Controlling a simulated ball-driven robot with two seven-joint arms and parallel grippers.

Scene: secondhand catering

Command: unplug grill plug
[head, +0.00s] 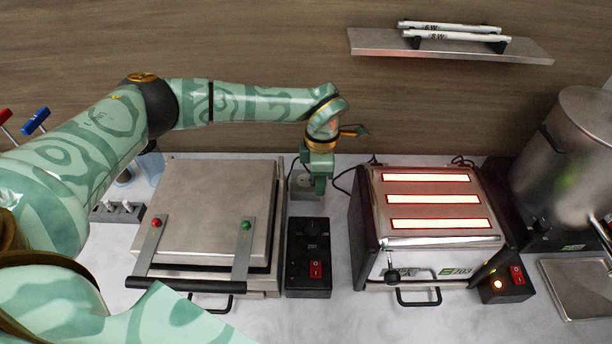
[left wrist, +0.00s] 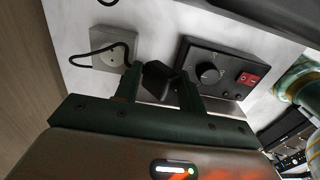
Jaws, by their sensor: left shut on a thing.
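My left gripper (head: 318,186) reaches down behind the gap between the two appliances, beside a grey wall-type socket (head: 302,181). In the left wrist view, its two dark fingers (left wrist: 160,92) are shut on a black plug (left wrist: 157,77). The flat steel contact grill (head: 215,196) stands left of the socket, lid down. My right gripper is not in view.
A black control box (head: 309,262) with a knob and red switch stands in front of the socket. The glowing steel grill marked 703 (head: 432,212) is to the right, with a steel urn (head: 570,150) beyond. A shelf (head: 450,47) hangs above.

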